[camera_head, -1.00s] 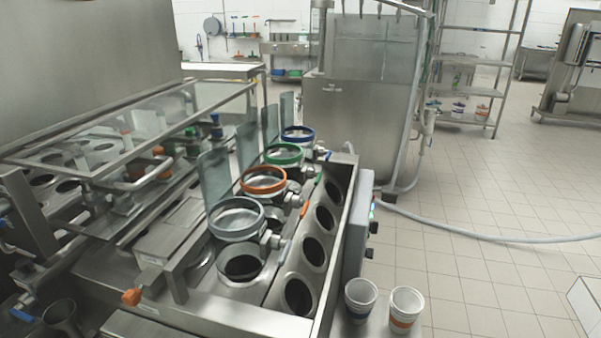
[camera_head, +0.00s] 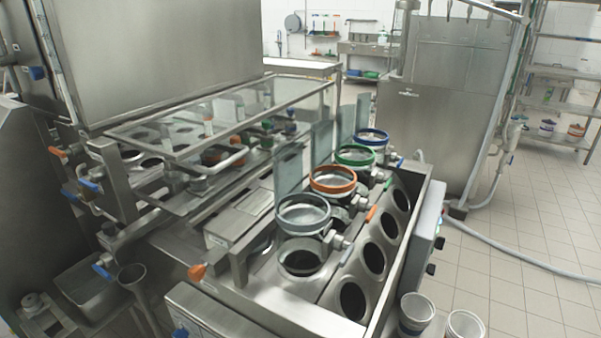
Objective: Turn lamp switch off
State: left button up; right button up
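I cannot make out a lamp or a lamp switch for certain in the head view. A grey control box (camera_head: 428,225) with dark knobs is fixed to the right side of the cup filler (camera_head: 290,315). Whether any of these is the lamp switch I cannot tell. Neither of my grippers is in view.
Two cups, one at the front (camera_head: 416,312) and one beside it (camera_head: 465,326), stand at the lower right. Coloured ring funnels, such as the orange one (camera_head: 333,181), line the filler. A hose (camera_head: 510,252) crosses the tiled floor at right, which is otherwise largely clear.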

aim_at(439, 242)
jog(key=k+l+z, duration=0.15)
jog(key=l, duration=0.15)
jog(key=k+l+z, duration=0.35)
jog(key=l, duration=0.25)
jog(key=i+l+u, duration=0.1)
jog(key=u, duration=0.4)
jog(key=i+l+u, duration=0.15)
jog(key=u, duration=0.35)
jog(key=i+l+u, duration=0.3)
jog(key=l, duration=0.35)
jog(key=l+u, duration=0.3)
jog(key=l, duration=0.4)
jog(key=l+u, duration=0.3)
jog(key=l, duration=0.45)
jog(key=i, duration=0.05)
